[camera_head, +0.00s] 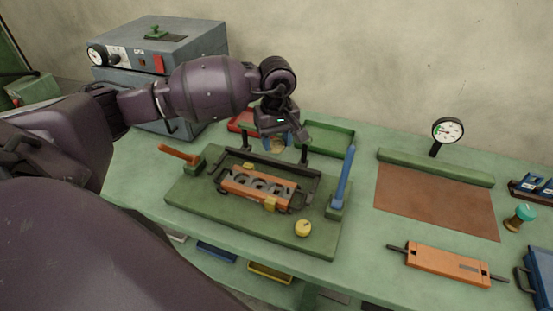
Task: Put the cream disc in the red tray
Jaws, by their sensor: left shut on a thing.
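My left gripper (280,140) points down behind the roll fixture, near the back of the bench. The red tray (236,125) lies just left of the gripper, partly hidden behind my arm and wrist. The held piece is to the right of the red tray, close to the gap between it and the green tray (347,148). My right gripper is out of view.
A dial gauge (447,130) stands behind a brown mat (432,203). A grey machine (185,45) stands back left.

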